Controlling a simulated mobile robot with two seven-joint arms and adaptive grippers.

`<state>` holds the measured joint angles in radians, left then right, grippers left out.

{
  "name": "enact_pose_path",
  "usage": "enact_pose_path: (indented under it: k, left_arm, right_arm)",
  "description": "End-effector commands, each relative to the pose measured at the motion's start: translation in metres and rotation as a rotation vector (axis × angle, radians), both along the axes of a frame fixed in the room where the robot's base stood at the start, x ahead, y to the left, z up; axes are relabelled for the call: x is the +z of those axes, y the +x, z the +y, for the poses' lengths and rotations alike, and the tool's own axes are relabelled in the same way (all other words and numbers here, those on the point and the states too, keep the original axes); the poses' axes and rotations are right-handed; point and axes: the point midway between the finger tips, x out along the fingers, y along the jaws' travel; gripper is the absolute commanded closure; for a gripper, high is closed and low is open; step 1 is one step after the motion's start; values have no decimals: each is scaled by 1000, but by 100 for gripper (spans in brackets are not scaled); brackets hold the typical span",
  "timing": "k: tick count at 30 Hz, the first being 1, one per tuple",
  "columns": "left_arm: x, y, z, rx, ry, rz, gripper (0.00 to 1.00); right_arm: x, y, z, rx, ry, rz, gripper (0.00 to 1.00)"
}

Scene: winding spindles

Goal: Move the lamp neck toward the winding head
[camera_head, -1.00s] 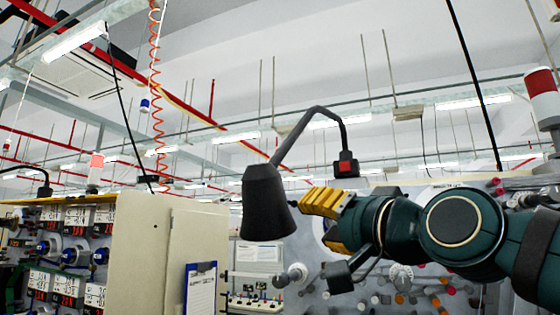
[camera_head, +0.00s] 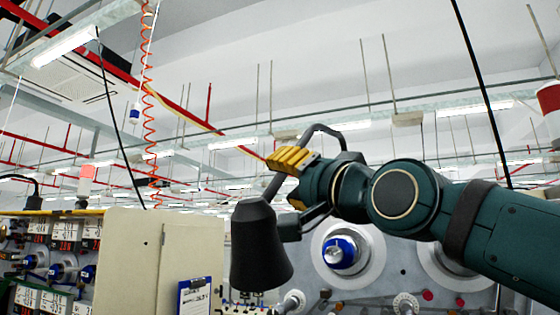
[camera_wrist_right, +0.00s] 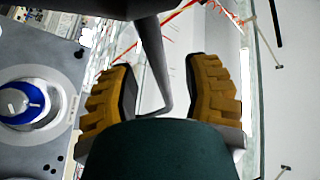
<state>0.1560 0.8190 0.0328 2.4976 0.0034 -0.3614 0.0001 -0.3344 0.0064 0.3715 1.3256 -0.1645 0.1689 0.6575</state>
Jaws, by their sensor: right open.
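The black desk-type lamp has a cone shade (camera_head: 260,250) hanging at the centre of the head view. Its thin neck (camera_head: 270,187) rises from the shade and bends over behind my right gripper (camera_head: 290,160). In the right wrist view the neck (camera_wrist_right: 153,55) passes between the two yellow fingers, with clear gaps on both sides. The right gripper is open and around the neck, not closed on it. A winding head (camera_head: 340,252) with a blue centre on a silver disc sits behind, below my right arm; it also shows in the wrist view (camera_wrist_right: 25,103). My left gripper is not in view.
A cream cabinet (camera_head: 150,255) with a blue clipboard (camera_head: 193,296) stands left of the shade. Racks with blue spools (camera_head: 62,270) are at the far left. The grey machine panel (camera_head: 395,270) is behind the arm. An orange coiled hose (camera_head: 149,120) hangs at upper left.

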Motion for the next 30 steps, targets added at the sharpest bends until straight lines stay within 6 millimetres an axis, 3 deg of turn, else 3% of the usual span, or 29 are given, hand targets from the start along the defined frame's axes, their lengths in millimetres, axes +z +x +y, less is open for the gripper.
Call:
enact_pose_path:
  k: [6, 18, 22, 30]
  left_arm:
    - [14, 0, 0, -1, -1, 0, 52]
    - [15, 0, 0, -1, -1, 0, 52]
    - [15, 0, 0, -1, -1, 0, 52]
    - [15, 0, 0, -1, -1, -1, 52]
  right_arm:
    - [7, 18, 13, 1, 0, 1, 52]
    - [7, 22, 16, 0, 0, 0, 53]
    - [7, 22, 16, -1, 0, 1, 99]
    - [7, 22, 15, 0, 1, 1, 100]
